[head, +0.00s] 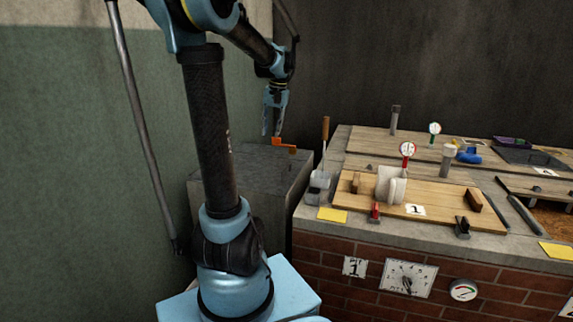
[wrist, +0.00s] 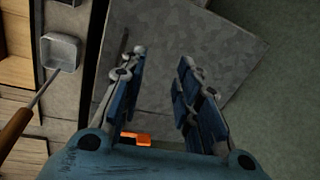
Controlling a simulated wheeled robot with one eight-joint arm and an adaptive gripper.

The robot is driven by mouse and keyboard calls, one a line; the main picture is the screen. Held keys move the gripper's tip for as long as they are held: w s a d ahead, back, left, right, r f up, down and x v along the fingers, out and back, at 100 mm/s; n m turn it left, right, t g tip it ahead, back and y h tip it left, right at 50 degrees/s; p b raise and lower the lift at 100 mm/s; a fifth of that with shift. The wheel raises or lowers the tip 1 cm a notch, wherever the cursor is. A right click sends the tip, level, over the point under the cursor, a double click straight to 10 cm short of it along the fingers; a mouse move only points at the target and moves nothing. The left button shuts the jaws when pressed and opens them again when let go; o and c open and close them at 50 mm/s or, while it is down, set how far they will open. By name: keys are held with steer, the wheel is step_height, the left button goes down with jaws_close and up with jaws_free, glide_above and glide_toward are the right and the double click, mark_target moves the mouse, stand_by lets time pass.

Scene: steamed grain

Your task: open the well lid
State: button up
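A grey metal-topped box (head: 245,180) stands left of the brick counter, with an orange handle (head: 284,145) at the far part of its top. The grey top also shows below my gripper in the wrist view (wrist: 215,45). The orange handle is partly visible there (wrist: 135,138), low in the picture and partly hidden behind my gripper. My gripper (head: 272,132) hangs fingers down just left of the orange handle in the head view. Its two blue fingers are apart with nothing between them (wrist: 158,72). I cannot tell whether they touch the handle. A wooden board (head: 345,201) marked 1 lies on the counter.
The brick counter (head: 315,240) bounds the box on the right. A square scoop (head: 320,181) with an upright wooden handle stands at its near left corner and also shows in the wrist view (wrist: 60,50). The green wall (head: 80,180) is at left.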

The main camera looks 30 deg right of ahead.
steer(key=m, duration=0.2)
glide_above(287, 166)
steer(key=s+d, duration=0.2)
steer(key=s, duration=0.1)
steer(key=w+f, duration=0.1)
steer(key=f, duration=0.4)
steer(key=a+f, duration=0.1)
steer(key=f, duration=0.5)
steer(key=w+a+f, duration=0.1)
steer(key=f, duration=0.5)
steer(key=shift+w, duration=0.35)
jaws_close()
